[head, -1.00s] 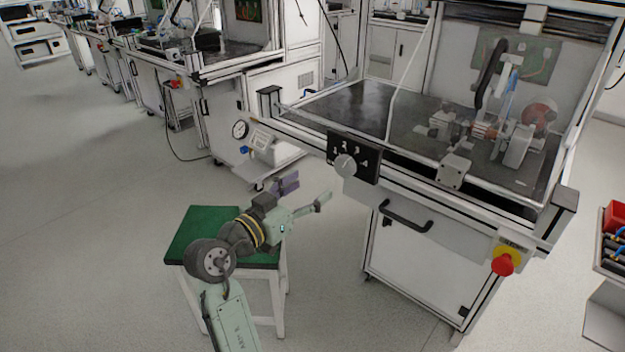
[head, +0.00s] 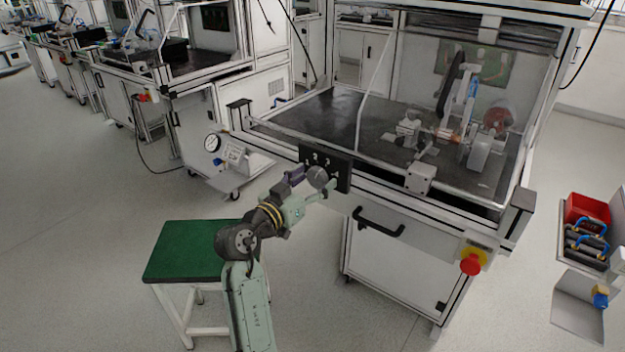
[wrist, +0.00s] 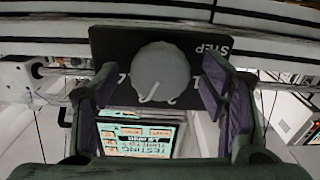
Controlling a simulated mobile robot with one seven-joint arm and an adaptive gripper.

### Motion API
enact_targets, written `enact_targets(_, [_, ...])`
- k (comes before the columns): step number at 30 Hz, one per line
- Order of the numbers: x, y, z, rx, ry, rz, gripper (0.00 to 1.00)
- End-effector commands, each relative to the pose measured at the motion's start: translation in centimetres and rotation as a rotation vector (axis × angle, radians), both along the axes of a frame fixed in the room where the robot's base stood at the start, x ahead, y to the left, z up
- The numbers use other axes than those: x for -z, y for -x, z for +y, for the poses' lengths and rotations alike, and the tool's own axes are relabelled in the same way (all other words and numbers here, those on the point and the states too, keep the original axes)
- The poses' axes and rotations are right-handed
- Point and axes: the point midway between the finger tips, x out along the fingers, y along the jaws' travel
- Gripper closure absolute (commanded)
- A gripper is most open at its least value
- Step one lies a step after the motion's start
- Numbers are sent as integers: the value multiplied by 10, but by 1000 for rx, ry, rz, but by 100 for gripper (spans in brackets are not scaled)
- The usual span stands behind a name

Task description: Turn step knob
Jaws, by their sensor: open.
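The step knob (head: 317,177) is a round grey dial on a black numbered plate (head: 338,172) at the front edge of the test bench. In the wrist view the knob (wrist: 160,73) sits between the fingers, on the plate marked STEP (wrist: 110,42). A white pointer line shows on its face. My gripper (head: 312,182) is open at the knob, with one purple-padded finger on each side of it. In the wrist view a gap shows between my gripper (wrist: 158,95) fingers and the knob on both sides. I cannot tell how deep the fingertips reach around it.
A drawer handle (head: 378,222) is right of the plate, and a red emergency stop (head: 471,264) is further right. A green-topped stool (head: 185,250) stands beside my arm. A lit screen (wrist: 140,135) shows below the knob.

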Motion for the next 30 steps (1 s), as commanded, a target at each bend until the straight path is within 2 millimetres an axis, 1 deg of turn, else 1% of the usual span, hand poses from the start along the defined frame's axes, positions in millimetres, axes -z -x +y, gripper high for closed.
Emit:
enact_targets(3, [0, 0, 0, 0, 0, 0, 36])
enact_targets(24, [0, 0, 0, 0, 1, 1, 82])
enact_targets(30, [0, 0, 0, 0, 11, 8, 82])
